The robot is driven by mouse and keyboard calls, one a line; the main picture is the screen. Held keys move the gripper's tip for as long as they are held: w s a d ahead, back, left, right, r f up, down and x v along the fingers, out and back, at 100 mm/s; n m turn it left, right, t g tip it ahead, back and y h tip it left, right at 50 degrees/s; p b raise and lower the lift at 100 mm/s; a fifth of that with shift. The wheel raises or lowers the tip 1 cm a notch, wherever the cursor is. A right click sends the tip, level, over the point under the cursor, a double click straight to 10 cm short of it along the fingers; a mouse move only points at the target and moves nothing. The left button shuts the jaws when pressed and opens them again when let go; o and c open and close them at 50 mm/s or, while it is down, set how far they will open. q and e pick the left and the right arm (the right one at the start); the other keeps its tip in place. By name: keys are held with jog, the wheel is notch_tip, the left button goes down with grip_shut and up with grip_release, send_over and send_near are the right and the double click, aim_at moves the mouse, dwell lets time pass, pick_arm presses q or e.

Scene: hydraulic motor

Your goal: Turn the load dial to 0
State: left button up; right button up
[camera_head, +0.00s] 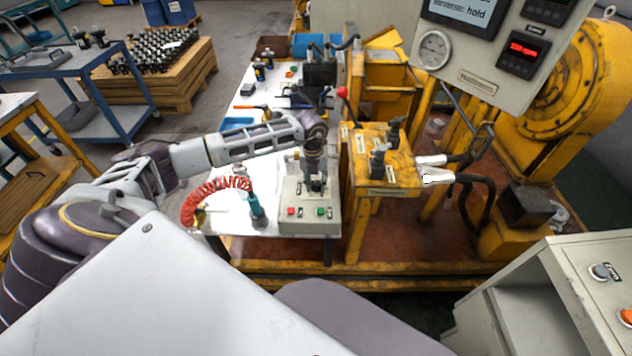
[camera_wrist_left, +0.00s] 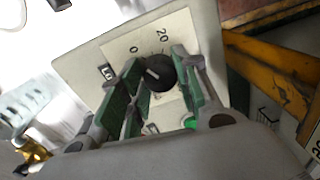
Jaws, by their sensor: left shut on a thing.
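The load dial (camera_wrist_left: 158,72) is a round black knob on a pale control box, with 0 and 20 printed beside it. Its white mark is on the side facing the 0, but I cannot tell if it lines up exactly. My left gripper (camera_wrist_left: 160,85) has its green-padded fingers on either side of the knob, shut on it. In the head view the left gripper (camera_head: 315,185) points down onto the control box (camera_head: 300,226) and hides the dial. My right gripper is not in view.
Red and green buttons (camera_head: 306,211) sit on the box's front part. A coiled red hose (camera_head: 214,192) lies left of the box. A yellow machine stand (camera_head: 385,180) stands close on its right. A display panel (camera_head: 480,50) hangs at the upper right.

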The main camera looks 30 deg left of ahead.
aim_at(314, 183)
pick_arm(q)
jog(key=o, duration=1)
jog(key=shift+r, duration=0.6)
jog(key=r, duration=1)
jog(key=shift+s+a+r, duration=0.15)
jog(key=shift+a+r, duration=0.15)
jog(key=shift+r, duration=0.1)
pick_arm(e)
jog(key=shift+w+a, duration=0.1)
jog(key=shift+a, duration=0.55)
